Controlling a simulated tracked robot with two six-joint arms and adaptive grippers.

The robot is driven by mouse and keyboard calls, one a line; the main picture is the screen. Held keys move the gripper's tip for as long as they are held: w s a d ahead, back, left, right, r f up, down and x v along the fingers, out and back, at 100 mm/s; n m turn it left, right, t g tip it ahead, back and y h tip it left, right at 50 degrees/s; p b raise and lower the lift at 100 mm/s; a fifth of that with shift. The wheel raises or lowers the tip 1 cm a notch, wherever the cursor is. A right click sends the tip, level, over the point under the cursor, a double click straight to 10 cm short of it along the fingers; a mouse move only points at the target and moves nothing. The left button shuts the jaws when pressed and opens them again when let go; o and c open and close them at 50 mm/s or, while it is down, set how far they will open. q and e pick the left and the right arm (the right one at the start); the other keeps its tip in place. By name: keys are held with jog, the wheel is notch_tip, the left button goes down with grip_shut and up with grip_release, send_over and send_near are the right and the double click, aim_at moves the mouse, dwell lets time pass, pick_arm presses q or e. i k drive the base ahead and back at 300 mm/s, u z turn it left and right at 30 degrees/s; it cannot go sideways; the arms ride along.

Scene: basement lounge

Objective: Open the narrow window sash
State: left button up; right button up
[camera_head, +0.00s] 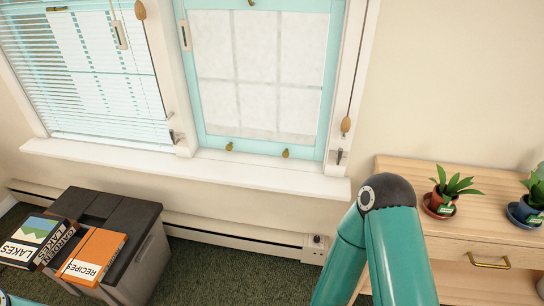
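The narrow window sash (262,135) has a teal frame around frosted panes and sits in the white window frame at top centre. Two small brass knobs (286,153) show on its bottom rail. The sash's lower edge meets the white sill (250,172), and I see no gap there. A teal arm link of mine with a dark joint rises from the bottom, right of centre, below and right of the sash. Neither of my grippers can be seen.
A wider window with white blinds (80,70) is at left. A dark storage box (135,235) below holds books, including an orange recipe book (92,257). A wooden dresser (430,165) at right holds potted plants (446,195). A cord with a wooden pull (346,125) hangs beside the sash.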

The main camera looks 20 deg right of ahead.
aim_at(254, 77)
jog(key=u, duration=0.1)
jog(key=i, duration=1)
jog(key=z, duration=0.05)
